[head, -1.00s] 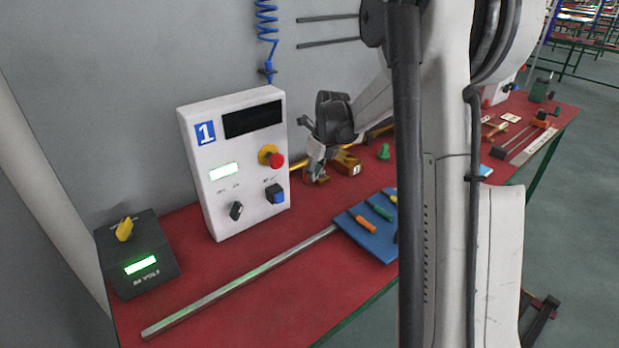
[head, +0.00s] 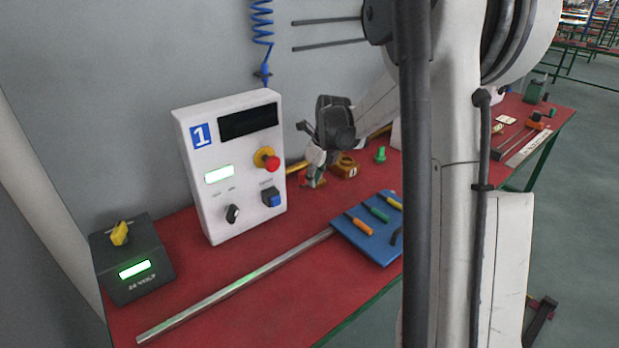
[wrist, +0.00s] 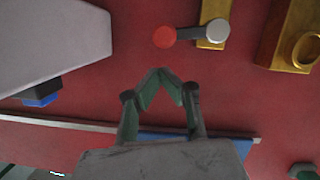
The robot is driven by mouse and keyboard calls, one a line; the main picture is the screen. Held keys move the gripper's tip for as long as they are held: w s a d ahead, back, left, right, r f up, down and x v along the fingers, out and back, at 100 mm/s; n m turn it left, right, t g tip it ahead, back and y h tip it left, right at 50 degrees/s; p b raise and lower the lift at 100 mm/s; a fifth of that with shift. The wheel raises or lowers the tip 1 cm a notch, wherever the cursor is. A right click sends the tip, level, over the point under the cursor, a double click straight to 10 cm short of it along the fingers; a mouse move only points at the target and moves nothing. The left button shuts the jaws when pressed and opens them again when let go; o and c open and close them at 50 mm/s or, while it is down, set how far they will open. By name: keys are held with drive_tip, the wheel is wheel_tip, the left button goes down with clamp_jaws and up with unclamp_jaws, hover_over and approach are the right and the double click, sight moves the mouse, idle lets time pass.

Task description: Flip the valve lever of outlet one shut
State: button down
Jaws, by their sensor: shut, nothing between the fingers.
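The valve of outlet one shows in the wrist view as a brass body (wrist: 211,44) with a grey round end (wrist: 216,30) and a lever ending in a red knob (wrist: 164,37). The lever points left from the grey end. My gripper (wrist: 161,72) is shut and empty, its fingertips meeting just below the red knob in the picture, apart from it in the image. In the head view my gripper (head: 314,172) is at the valve, right of the white control box (head: 225,160), and largely hides it. Whether the fingers touch the lever cannot be told.
A brass block (head: 346,166) with a round opening stands right of the valve. The box has a red emergency button (head: 272,163). A blue tool mat (head: 372,246) and a long metal bar (head: 240,283) lie in front. A green part (head: 380,154) stands behind the mat.

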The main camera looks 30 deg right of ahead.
drive_tip(key=shift+s+d, duration=0.15)
drive_tip(key=shift+s, duration=0.95)
drive_tip(key=a+v, duration=0.1)
drive_tip(key=v, duration=0.8)
drive_tip(key=shift+d+r+p, duration=0.3)
drive_tip(key=shift+r+p, duration=0.15)
drive_tip(key=shift+r, duration=0.05)
drive_tip(key=s+a+r+n+t+h, duration=0.1)
drive_tip(key=s+a+r+n, duration=0.2)
drive_tip(key=s+a+n, duration=0.4)
drive_tip(key=s+a+r+n+t, duration=0.1)
drive_tip(key=s+a+r+n, duration=0.2)
drive_tip(key=s+a+n, duration=0.35)
drive_tip(key=s+a+f+n+t, duration=0.2)
drive_tip(key=s+a+n, duration=0.6)
drive_tip(key=n, duration=1)
drive_tip(key=s+f, duration=0.1)
drive_tip(key=s, duration=0.2)
drive_tip(key=shift+s+a+f+t, duration=0.3)
drive_tip(key=shift+a+f, duration=0.05)
drive_tip(key=shift+f, duration=0.05)
